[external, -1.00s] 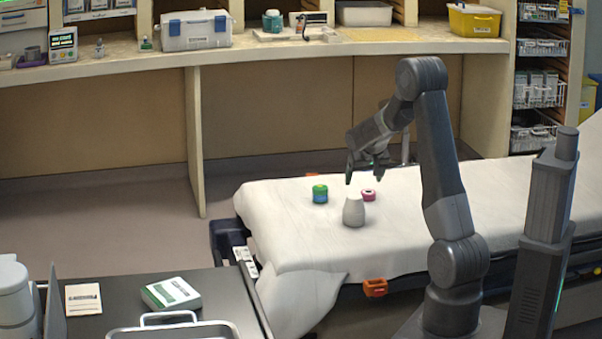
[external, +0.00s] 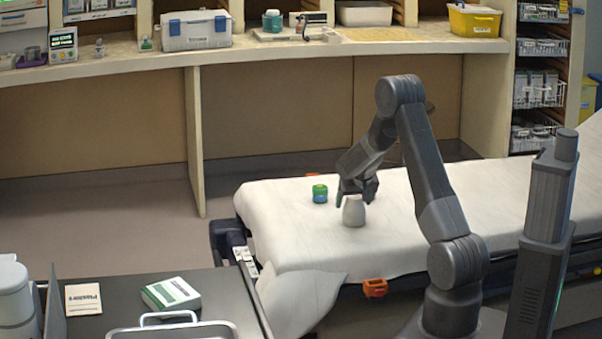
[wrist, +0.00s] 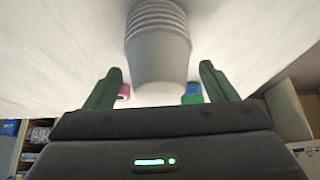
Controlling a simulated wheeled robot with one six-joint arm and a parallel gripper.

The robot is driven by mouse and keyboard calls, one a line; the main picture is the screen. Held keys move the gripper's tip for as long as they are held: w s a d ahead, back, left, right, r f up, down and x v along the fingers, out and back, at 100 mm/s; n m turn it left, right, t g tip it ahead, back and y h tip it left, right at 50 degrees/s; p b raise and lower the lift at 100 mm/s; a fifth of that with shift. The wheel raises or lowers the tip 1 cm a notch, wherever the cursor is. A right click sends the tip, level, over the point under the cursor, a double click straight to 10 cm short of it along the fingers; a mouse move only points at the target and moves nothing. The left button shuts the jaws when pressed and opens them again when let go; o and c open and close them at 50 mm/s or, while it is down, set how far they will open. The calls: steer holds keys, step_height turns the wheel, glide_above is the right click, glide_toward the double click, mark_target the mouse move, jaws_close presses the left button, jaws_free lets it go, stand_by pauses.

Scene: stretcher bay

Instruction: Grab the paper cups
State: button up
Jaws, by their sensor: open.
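The paper cups are a white nested stack (external: 354,212) standing on the white-sheeted stretcher (external: 290,225). In the wrist view the stack (wrist: 158,45) shows several stacked rims and sits between the two green fingers. My gripper (external: 356,192) is low at the stack's upper part in the external view. In the wrist view my gripper (wrist: 155,90) is open, with a gap between each finger and the cups.
A green and blue round container (external: 320,193) stands left of the cups. A pink item (wrist: 124,92) shows beside one finger in the wrist view. The sheet in front of the cups is clear. An orange clip (external: 375,288) is on the stretcher's near edge.

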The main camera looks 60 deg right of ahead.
steer(key=shift+x, duration=1)
steer(key=c, duration=1.1)
steer(key=shift+o, duration=0.2)
